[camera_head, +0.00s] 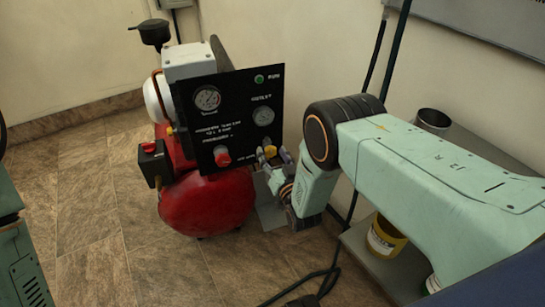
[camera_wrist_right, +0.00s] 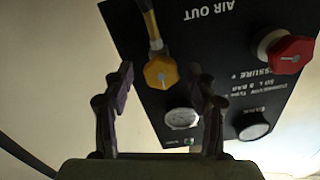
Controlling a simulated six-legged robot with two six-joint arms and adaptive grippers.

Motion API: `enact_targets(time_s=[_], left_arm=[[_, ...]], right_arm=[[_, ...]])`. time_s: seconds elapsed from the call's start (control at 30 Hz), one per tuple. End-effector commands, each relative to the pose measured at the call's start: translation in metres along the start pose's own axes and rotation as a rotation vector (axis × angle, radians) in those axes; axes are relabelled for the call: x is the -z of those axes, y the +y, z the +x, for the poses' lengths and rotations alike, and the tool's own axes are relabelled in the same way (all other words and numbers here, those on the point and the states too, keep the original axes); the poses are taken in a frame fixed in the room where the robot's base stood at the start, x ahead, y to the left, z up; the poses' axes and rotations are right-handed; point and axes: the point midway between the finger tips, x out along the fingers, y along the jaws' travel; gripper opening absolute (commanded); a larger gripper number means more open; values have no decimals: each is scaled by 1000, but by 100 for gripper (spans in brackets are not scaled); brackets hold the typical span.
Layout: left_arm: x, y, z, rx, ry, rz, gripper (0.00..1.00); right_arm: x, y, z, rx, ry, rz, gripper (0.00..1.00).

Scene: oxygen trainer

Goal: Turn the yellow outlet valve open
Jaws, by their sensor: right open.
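The yellow outlet valve (camera_wrist_right: 160,72) is a faceted knob on the black panel, beside the "AIR OUT" lettering, which appears upside down in the right wrist view. A brass fitting joins it. My right gripper (camera_wrist_right: 161,82) is open, with one finger on each side of the valve in that view. I cannot tell whether the fingers touch it. In the head view the valve (camera_head: 270,152) is a small yellow spot at the panel's lower right edge, partly hidden by my right gripper (camera_head: 273,163). My left gripper is out of view.
The black panel (camera_head: 222,132) with gauges and a red knob (camera_head: 222,156) stands on a red compressor tank (camera_head: 206,203). The red knob also shows in the wrist view (camera_wrist_right: 291,54). A grey shelf (camera_head: 375,265) with cans is at right.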

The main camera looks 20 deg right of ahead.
Motion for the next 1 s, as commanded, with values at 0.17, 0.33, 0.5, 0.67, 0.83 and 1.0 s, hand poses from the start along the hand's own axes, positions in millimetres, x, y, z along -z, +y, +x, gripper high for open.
enact_targets(time_s=[0.17, 0.33, 0.5, 0.67, 0.83, 1.0], left_arm=[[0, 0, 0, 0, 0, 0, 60], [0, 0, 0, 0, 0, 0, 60], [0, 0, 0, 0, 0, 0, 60], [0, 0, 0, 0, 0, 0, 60], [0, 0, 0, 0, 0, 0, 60], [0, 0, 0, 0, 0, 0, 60]], right_arm=[[0, -2, 1, 1, 0, 0, 57], [0, -2, 1, 1, 0, 0, 44], [0, -2, 0, 1, -1, 0, 29], [0, -1, 0, 0, -1, 0, 16], [0, -1, 0, 0, 0, 0, 3], [0, -1, 0, 0, 0, -11, 3]])
